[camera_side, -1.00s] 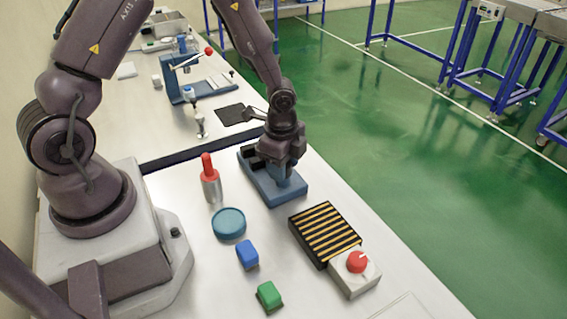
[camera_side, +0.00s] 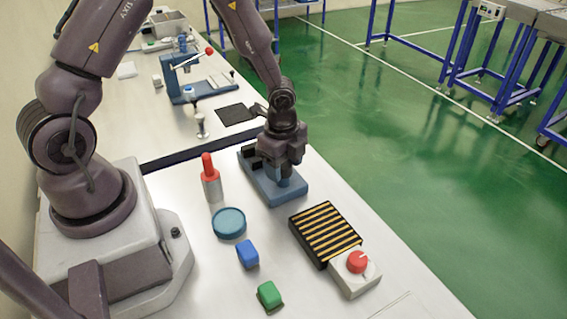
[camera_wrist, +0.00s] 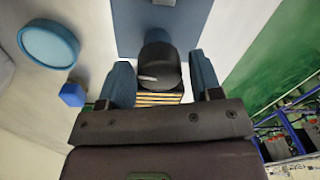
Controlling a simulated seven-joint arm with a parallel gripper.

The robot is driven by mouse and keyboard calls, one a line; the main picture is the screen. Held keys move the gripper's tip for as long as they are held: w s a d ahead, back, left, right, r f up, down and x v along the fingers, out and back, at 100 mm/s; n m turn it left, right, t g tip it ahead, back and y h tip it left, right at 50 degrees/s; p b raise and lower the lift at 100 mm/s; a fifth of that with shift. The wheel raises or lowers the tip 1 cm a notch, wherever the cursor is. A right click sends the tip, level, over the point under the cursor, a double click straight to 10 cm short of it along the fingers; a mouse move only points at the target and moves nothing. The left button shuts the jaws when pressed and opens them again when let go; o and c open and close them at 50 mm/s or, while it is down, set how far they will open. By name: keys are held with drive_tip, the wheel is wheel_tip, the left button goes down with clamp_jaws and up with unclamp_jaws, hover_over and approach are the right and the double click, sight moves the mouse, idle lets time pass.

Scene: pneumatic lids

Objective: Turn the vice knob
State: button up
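The vice has a blue base (camera_side: 272,192), and my gripper (camera_side: 287,177) is low over it in the side view, hiding much of its middle. In the wrist view the round black knob (camera_wrist: 158,68) with a short white mark lies between my two blue fingertips. My gripper (camera_wrist: 162,82) is open, with one finger on each side of the knob. A narrow gap shows on the right side of the knob; contact on the left is unclear. The blue vice base (camera_wrist: 128,30) also shows beyond the knob in the wrist view.
A striped black block (camera_side: 326,233) and a white box with a red knob (camera_side: 357,262) stand in front of the vice. A red-handled cylinder (camera_side: 211,180), a teal disc (camera_side: 229,223), a blue block (camera_side: 248,254) and a green block (camera_side: 269,294) stand to the left.

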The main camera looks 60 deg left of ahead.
sight(282, 165)
drive_tip(key=shift+o, duration=0.4)
wheel_tip(282, 165, up, 13)
drive_tip(key=shift+s, duration=0.25)
drive_tip(key=shift+d, duration=0.1)
